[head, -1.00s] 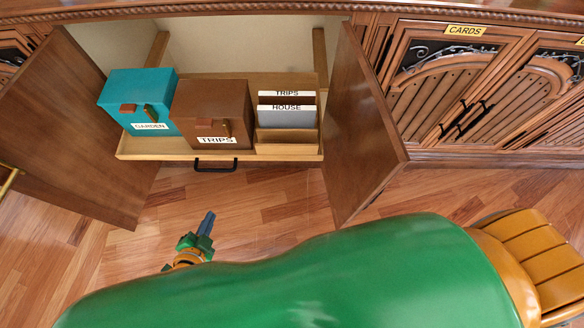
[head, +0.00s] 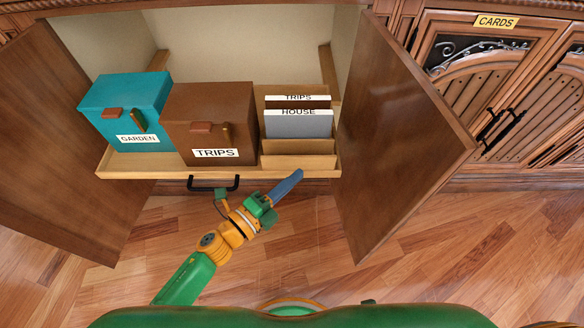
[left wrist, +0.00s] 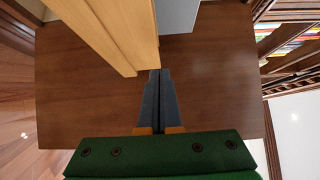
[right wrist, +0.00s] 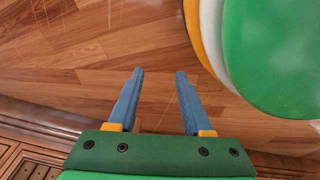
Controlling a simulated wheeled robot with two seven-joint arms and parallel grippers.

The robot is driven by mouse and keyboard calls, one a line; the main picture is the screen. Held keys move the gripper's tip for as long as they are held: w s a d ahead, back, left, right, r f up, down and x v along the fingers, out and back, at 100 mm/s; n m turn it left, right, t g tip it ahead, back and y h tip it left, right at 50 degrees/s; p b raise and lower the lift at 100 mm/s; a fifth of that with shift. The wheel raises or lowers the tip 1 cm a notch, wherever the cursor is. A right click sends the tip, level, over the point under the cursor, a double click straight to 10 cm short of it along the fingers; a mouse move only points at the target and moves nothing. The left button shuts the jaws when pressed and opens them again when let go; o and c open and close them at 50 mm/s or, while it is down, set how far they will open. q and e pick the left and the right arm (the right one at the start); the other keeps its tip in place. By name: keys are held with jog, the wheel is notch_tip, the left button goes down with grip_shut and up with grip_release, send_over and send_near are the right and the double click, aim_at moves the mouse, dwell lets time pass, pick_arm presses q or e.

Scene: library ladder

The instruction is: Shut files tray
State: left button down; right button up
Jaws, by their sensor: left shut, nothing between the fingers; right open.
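The files tray (head: 250,173) is a light wooden pull-out tray between two open cabinet doors, slid out toward me. It carries a teal GARDEN box (head: 125,105), a brown TRIPS box (head: 211,120) and a wooden file holder (head: 297,147) with TRIPS and HOUSE dividers. A black handle (head: 213,187) is on its front. My left gripper (head: 298,173) is shut and empty, its fingertips at the tray's front right part, right of the handle; I cannot tell if they touch. In the left wrist view its fingers (left wrist: 157,75) are together beside the wood. My right gripper (right wrist: 161,75) is open and empty above the floor.
The open left door (head: 60,140) and open right door (head: 405,130) flank the tray. A closed carved cabinet marked CARDS (head: 496,21) stands at the right. The wooden floor (head: 300,240) before the tray is clear apart from my arm.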

aim_at(303, 158)
pick_arm(q)
jog(key=w, duration=0.3)
jog(key=shift+a, duration=0.1)
jog(key=shift+w, duration=0.1)
jog(key=shift+w+b, duration=0.1)
jog(key=shift+b, duration=0.2)
